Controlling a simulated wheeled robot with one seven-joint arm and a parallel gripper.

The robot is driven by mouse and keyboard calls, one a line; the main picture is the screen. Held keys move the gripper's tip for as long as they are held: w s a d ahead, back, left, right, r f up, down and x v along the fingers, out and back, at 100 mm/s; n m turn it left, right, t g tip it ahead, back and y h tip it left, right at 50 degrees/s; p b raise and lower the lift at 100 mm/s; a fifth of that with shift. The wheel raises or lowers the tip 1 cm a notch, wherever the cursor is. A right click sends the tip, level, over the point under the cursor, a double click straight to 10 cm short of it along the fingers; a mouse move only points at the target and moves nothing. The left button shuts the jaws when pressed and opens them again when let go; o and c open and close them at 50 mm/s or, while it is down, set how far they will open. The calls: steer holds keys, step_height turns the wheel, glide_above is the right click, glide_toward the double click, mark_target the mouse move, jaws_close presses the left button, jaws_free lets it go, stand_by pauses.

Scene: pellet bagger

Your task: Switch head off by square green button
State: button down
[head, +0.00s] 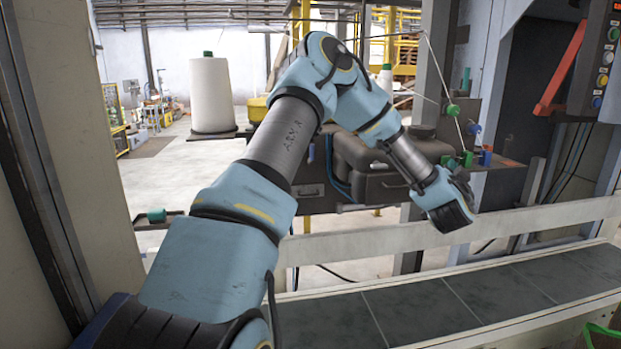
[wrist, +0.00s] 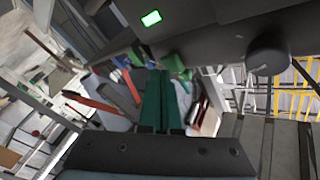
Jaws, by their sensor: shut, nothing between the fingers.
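The square green button (wrist: 151,18) is lit and shows near the top of the wrist view, on a dark housing. I cannot make it out in the head view. The dark head (head: 375,165) stands behind the conveyor in the head view, partly covered by my arm. My gripper (wrist: 160,74) shows in the wrist view as two dark green fingers, closed together and empty. The fingertips appear below the button in the picture and apart from it. In the head view the fingers are hard to make out beyond my dark wrist.
A round black knob (wrist: 269,57) sits right of the button. A conveyor (head: 450,298) with a pale rail (head: 400,238) runs in front. Green and blue thread guides (head: 486,158) stand beside the head. A control panel (head: 606,60) is at far right, a white thread cone (head: 210,95) at left.

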steer(key=shift+w+a, duration=0.1)
steer(key=shift+w, duration=0.3)
stand_by(0.3)
steer(key=shift+s, duration=0.1)
steer(key=shift+s+b, duration=0.3)
steer(key=shift+s, duration=0.5)
steer(key=shift+s+d, duration=0.1)
steer(key=shift+d, duration=0.1)
steer(key=shift+s+d+b, duration=0.2)
steer(key=shift+s+b, duration=0.05)
steer(key=shift+s, duration=0.7)
steer(key=shift+s+d+b, duration=0.15)
steer(key=shift+s+b, duration=0.05)
steer(key=shift+s, duration=0.75)
steer(key=shift+s+d+b, duration=0.2)
steer(key=shift+s+b, duration=0.05)
steer(key=shift+s, duration=0.7)
